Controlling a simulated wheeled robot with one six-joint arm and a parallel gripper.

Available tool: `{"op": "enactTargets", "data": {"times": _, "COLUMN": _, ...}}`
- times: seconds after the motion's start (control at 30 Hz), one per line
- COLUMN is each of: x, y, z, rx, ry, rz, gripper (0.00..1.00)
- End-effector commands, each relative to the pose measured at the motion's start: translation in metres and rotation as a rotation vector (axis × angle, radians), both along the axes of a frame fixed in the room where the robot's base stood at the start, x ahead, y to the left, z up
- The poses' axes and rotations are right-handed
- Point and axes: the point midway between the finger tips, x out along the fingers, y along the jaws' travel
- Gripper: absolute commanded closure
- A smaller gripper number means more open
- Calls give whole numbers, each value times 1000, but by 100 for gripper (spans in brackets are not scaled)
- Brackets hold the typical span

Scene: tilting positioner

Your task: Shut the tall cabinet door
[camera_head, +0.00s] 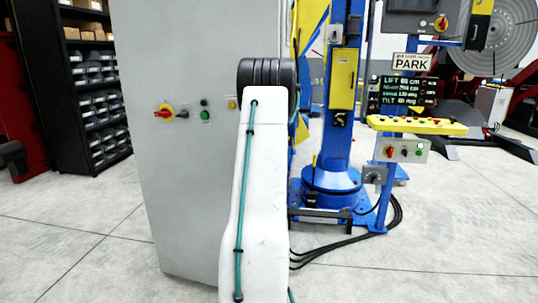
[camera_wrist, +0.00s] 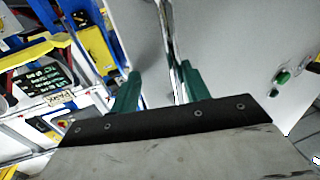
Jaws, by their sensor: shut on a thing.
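The tall grey cabinet door (camera_head: 175,190) stands upright at left of centre in the head view, with a red-and-yellow switch and small buttons on its face. In the wrist view its grey face (camera_wrist: 235,45) fills the upper right, with green buttons at the right. My gripper (camera_wrist: 157,85) has two green fingers near the door's edge and is shut on the door there. The exact contact is hard to see. In the head view my white arm covers the right part of the door and hides my gripper. The cabinet's inside is not visible.
A blue column (camera_head: 342,100) with a yellow box stands behind to the right. A control stand with a PARK sign (camera_head: 411,62) and yellow-topped panel is right of it, with black cables on the floor. Black shelving (camera_head: 75,95) stands left. The front right floor is clear.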

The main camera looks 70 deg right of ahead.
Motion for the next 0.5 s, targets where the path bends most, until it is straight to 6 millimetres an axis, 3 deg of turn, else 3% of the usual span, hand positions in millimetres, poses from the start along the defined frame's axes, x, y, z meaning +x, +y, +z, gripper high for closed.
{"op": "enactTargets", "data": {"times": 0.03, "x": -8, "y": 2, "z": -1, "rx": 5, "ry": -1, "rz": -13, "gripper": 71}}
{"op": "enactTargets", "data": {"times": 0.5, "x": -16, "y": 35, "z": -2, "rx": 7, "ry": -2, "rz": -13, "gripper": 49}}
